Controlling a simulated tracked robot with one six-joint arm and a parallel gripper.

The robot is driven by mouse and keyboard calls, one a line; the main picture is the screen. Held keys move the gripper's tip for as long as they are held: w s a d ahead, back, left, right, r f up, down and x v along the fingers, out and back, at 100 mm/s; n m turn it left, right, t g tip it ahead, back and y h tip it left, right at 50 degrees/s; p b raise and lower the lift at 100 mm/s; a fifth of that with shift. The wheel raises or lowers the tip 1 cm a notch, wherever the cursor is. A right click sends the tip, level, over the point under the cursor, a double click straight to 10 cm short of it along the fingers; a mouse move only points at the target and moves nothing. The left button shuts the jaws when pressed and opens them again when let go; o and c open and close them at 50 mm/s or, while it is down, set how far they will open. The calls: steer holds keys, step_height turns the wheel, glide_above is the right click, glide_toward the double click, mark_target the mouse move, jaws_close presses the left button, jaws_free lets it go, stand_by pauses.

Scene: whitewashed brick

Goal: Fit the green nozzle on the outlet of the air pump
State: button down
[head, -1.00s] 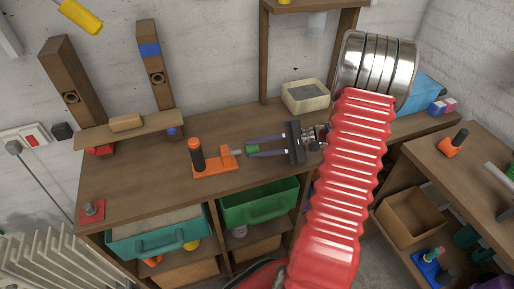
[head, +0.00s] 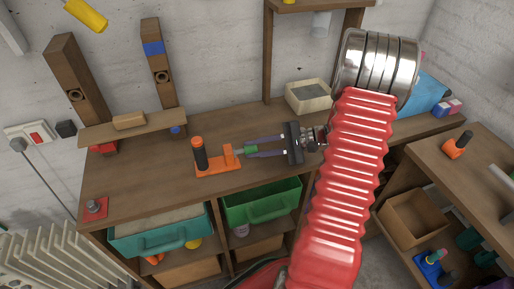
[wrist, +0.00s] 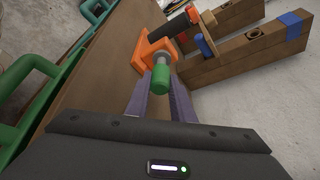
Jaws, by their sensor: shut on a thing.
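The orange air pump (head: 217,164) stands on the workbench, with a black-gripped handle at its left. Its grey outlet (head: 239,152) points right, towards my gripper. The green nozzle (head: 251,150) is between the fingertips of my gripper (head: 249,151), which is shut on it. In the wrist view the nozzle (wrist: 161,80) sits in line with the grey outlet (wrist: 160,58) and meets its end. The nozzle hides the outlet's tip, so I cannot tell whether it is around the tip or only against it. The purple fingers (wrist: 159,107) flank the nozzle.
The workbench (head: 130,187) has clear wood in front of the pump. A pale bin (head: 308,98) stands behind my gripper. Teal (head: 160,240) and green (head: 262,204) drawers sit below the top. A small wooden shelf (head: 150,130) stands at the back left.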

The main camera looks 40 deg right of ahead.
steer(key=shift+w+a, duration=0.25)
steer(key=shift+a, duration=0.4)
steer(key=shift+w+a, duration=0.2)
steer(key=shift+a, duration=0.4)
steer(key=c, duration=1.5)
jaws_free()
steer(key=shift+o, duration=0.2)
steer(key=shift+s+d, duration=0.1)
steer(key=shift+d, duration=0.05)
steer(key=v, duration=1.3)
steer(key=shift+s+d+r, duration=0.15)
steer(key=shift+s+d, duration=0.05)
